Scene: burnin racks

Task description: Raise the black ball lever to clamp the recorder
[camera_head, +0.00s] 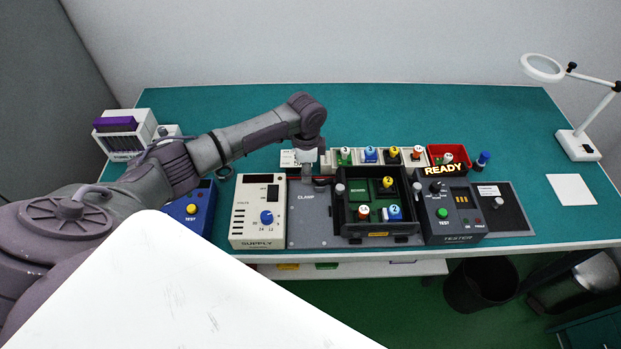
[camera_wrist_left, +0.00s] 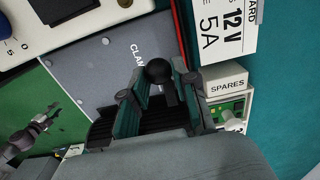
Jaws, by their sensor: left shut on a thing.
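The black ball lever (camera_wrist_left: 158,71) shows in the left wrist view beside the grey plate marked CLAMP (camera_head: 306,222). My left gripper (camera_wrist_left: 157,88) is shut on the lever, with its fingers on either side of the ball. In the head view my left gripper (camera_head: 318,172) is over the back of the clamp plate and hides the lever. The recorder (camera_head: 382,228), a dark open case with a green board inside, sits on the plate's right part. A grey part, likely my right gripper (camera_wrist_left: 32,134), shows small at the left wrist view's edge; its jaws are unclear.
The SUPPLY box (camera_head: 258,232) stands left of the clamp plate, the TESTER (camera_head: 455,228) right of the recorder. Behind are a row of numbered spares and a red bin (camera_head: 436,152). A magnifier lamp (camera_head: 577,145) stands at right. The table's back is clear.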

